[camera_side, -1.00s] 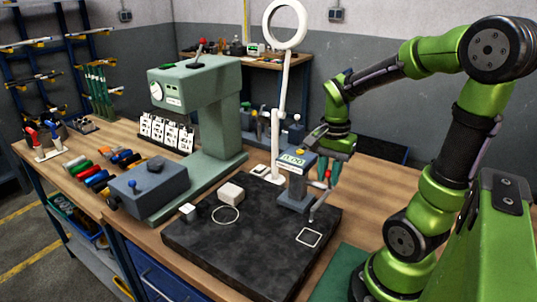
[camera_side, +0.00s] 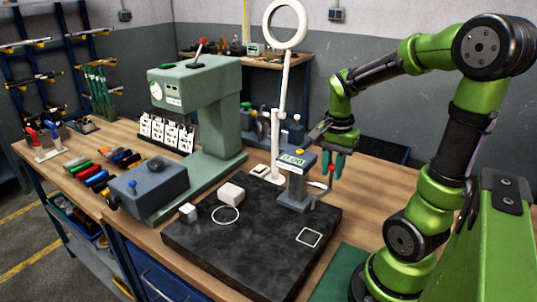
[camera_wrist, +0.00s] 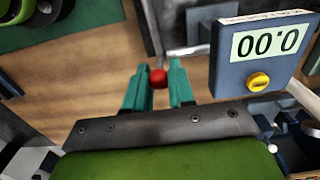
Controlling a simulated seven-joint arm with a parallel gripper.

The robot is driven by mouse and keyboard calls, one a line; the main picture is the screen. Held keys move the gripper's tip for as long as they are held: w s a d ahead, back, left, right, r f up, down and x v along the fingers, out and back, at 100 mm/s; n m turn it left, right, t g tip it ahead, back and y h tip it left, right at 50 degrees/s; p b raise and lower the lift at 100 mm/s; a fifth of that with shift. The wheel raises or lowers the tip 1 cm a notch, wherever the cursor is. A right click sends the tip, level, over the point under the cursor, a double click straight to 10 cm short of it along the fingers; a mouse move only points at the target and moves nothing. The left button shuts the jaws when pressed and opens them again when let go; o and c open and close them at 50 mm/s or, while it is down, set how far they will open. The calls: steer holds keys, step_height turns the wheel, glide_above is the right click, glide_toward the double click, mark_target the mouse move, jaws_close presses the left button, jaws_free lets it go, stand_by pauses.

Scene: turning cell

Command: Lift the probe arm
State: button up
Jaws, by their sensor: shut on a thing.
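The arm stands raised, clear of the plate. My gripper (camera_wrist: 160,80) has its two green fingers closed around the red knob. It also shows in the side view (camera_side: 335,170), to the right of the gauge. The knob is partly hidden there.
The dark stone plate (camera_side: 235,258) has a white ring and a white square outline marked on it. A green press (camera_side: 205,100) and magnifier lamp (camera_side: 285,65) stand behind.

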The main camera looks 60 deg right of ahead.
steer(key=shift+d, duration=0.1)
steer(key=shift+d, duration=0.65)
steer(key=shift+d+f, duration=0.1)
steer(key=shift+d, duration=0.65)
steer(key=o, duration=0.4)
step_height(320, 180, up, 9)
stand_by(0.9)
